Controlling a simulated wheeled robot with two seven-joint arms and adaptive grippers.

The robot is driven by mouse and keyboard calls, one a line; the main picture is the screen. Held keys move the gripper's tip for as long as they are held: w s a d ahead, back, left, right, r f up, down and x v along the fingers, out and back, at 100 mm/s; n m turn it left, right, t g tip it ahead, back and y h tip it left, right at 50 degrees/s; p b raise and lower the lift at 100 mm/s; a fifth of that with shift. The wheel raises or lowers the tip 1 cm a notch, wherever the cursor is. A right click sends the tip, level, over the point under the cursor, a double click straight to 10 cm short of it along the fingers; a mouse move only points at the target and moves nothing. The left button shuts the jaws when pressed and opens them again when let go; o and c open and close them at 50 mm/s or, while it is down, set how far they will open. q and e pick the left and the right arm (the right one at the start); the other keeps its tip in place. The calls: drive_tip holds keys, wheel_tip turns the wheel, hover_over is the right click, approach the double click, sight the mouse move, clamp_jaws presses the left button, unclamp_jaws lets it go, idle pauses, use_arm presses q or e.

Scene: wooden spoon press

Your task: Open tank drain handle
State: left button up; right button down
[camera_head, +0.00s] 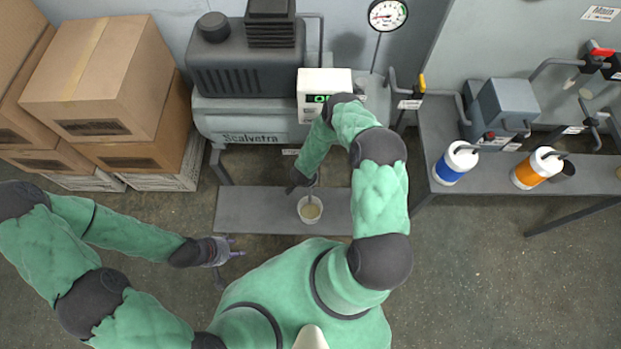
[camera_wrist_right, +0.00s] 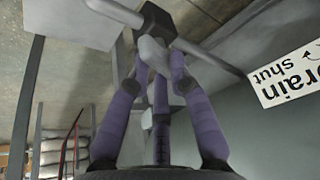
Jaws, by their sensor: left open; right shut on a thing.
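The compressor tank (camera_head: 245,125), marked Scalvetra, stands against the back wall in the head view. My right gripper (camera_head: 300,182) is under the tank's front, mostly hidden by my own arm. In the right wrist view, its purple fingers (camera_wrist_right: 160,62) are closed around the grey drain handle (camera_wrist_right: 152,52). A white sign (camera_wrist_right: 288,75) beside the handle reads "Drain shut" with an arrow. How far the handle is turned, I cannot tell. My left gripper (camera_head: 235,247) is open and empty, low at the left, apart from the tank.
A small container (camera_head: 310,210) with yellowish liquid stands on the low grey shelf (camera_head: 245,212) below the tank. Cardboard boxes (camera_head: 100,80) are stacked at the left. A grey bench (camera_head: 440,120) with blue-banded (camera_head: 453,165) and orange-banded bottles (camera_head: 535,169) is at the right.

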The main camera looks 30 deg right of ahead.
drive_tip(key=shift+d+n+t+y+b, duration=0.1)
drive_tip(key=shift+n+t+y+b, duration=0.2)
drive_tip(key=shift+n, duration=0.75)
drive_tip(key=shift+d+n+t+y+b, duration=0.1)
drive_tip(key=shift+n+t+y+b, duration=0.15)
drive_tip(key=shift+n, duration=0.8)
drive_tip(key=c, duration=1.1)
unclamp_jaws()
drive_tip(key=v, duration=1.2)
drive_tip(key=shift+a, duration=0.1)
